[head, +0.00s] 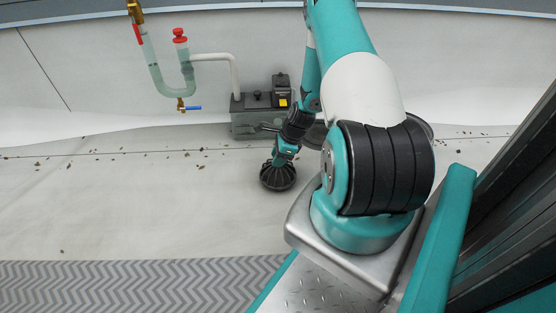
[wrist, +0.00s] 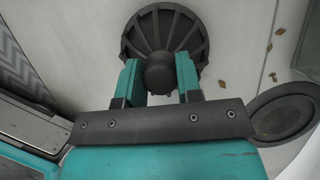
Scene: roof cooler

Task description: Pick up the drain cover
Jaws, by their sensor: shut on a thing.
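The drain cover (head: 277,178) is a dark, ribbed, dome-shaped piece with a round knob on top. In the head view it is below my gripper (head: 283,158), near the middle of the pale floor. In the wrist view the drain cover (wrist: 165,30) fills the top middle. The two teal fingers of my gripper (wrist: 159,78) are shut on its knob, one on each side. I cannot tell whether the cover's rim touches the floor.
A round dark drain opening (wrist: 283,117) lies at the right in the wrist view. A grey box (head: 256,115) stands against the wall. A clear U-shaped pipe (head: 166,85) with a red cap hangs on the wall. Dry leaves (head: 187,154) are scattered about. A grey chevron mat (head: 130,287) lies in front.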

